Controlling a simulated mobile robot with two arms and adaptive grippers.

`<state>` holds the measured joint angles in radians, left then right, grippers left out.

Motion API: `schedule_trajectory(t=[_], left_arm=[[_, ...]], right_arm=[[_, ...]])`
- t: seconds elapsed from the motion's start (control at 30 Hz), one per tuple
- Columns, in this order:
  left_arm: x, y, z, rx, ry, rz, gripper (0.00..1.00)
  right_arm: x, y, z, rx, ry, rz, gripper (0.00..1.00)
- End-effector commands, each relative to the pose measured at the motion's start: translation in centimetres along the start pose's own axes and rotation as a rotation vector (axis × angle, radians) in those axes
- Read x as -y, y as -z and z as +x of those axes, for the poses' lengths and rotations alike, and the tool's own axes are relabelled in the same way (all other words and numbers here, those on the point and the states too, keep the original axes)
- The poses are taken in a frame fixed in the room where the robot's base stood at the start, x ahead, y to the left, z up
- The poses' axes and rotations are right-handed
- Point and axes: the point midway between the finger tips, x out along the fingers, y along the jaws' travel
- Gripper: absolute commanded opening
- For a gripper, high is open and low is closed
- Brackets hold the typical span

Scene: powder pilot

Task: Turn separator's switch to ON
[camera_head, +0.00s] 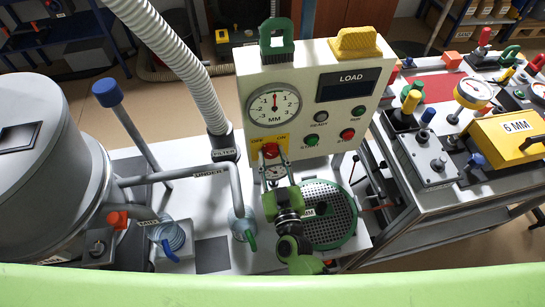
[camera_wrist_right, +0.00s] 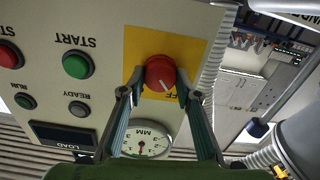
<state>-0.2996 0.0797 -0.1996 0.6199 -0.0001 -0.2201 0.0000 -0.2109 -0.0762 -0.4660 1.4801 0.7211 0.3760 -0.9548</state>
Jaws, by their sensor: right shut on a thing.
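The separator's switch is a red knob (camera_head: 270,150) on a yellow plate marked OFF and ON, low on the left of the white control panel (camera_head: 300,95). The right wrist view shows the knob (camera_wrist_right: 160,72) close up and upside down. Its white mark seems to point towards the OFF lettering. My right gripper (camera_head: 272,158) reaches up to the panel, its two fingers shut on the knob from both sides. The fingertips (camera_wrist_right: 160,82) also frame the knob in the right wrist view. The ON lettering shows in the head view. My left gripper is not in view.
The panel also has a dial gauge (camera_head: 274,104), a LOAD display (camera_head: 348,84), a green START button (camera_head: 312,140) and a red button (camera_head: 347,134). A round green-rimmed sieve (camera_head: 343,222) stands beside my right arm. A grey drum (camera_head: 40,170) is at left.

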Motion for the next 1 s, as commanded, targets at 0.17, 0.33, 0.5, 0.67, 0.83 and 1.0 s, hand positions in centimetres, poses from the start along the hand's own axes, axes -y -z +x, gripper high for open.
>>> schedule_trajectory(t=[0.17,0.33,0.5,0.67,0.83,1.0], left_arm=[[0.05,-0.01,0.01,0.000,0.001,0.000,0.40],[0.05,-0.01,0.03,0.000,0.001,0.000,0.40],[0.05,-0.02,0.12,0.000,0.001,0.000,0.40],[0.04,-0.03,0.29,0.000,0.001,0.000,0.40],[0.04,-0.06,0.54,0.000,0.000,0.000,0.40],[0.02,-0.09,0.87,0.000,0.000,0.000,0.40]], right_arm=[[0.02,-0.02,-0.01,0.001,0.000,0.044,0.09],[0.01,-0.05,-0.01,0.001,0.000,0.141,0.09],[-0.03,-0.07,-0.02,0.001,-0.001,0.282,0.09],[-0.07,-0.10,-0.02,0.001,-0.001,0.435,0.09],[-0.10,-0.13,-0.02,0.000,-0.001,0.597,0.09],[-0.09,-0.23,-0.04,0.002,-0.001,0.760,0.09]])
